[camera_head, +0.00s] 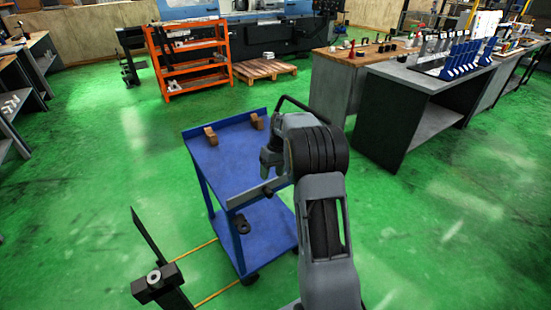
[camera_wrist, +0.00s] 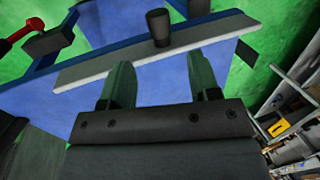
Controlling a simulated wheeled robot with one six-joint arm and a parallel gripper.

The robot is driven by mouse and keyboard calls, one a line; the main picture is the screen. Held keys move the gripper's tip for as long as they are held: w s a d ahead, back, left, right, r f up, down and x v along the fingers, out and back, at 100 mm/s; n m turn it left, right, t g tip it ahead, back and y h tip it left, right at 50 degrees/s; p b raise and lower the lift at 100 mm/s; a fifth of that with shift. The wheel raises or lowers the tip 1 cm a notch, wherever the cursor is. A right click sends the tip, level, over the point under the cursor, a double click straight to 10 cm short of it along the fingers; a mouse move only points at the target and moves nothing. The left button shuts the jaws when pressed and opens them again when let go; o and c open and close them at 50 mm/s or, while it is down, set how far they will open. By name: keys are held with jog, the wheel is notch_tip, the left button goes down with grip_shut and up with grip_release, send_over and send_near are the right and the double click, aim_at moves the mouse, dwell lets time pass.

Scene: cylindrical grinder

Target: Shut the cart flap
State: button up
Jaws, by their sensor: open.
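The blue cart (camera_head: 225,160) stands upright on the green floor in the head view, with a top tray and a lower shelf. A light grey bar-like plate runs along its near edge, apparently the flap (camera_head: 243,198). In the wrist view the flap (camera_wrist: 100,70) is a long grey strip with a short dark knob (camera_wrist: 159,27) standing on it. My gripper (camera_wrist: 160,68) is open and empty, its two fingers spread just short of the flap, with the knob beyond the gap. In the head view my arm hides the cart's right side. I cannot tell how far the flap stands open.
Two brown blocks (camera_head: 211,136) lie on the cart's top. An orange rack (camera_head: 190,62) and a pallet (camera_head: 263,69) stand behind. Workbenches (camera_head: 420,95) are at the right. A dark post-like fixture (camera_head: 155,285) stands at the lower left. Green floor is clear left of the cart.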

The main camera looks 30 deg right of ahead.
jog(key=v, duration=0.6)
jog(key=shift+r, duration=0.3)
jog(key=shift+d, duration=0.1)
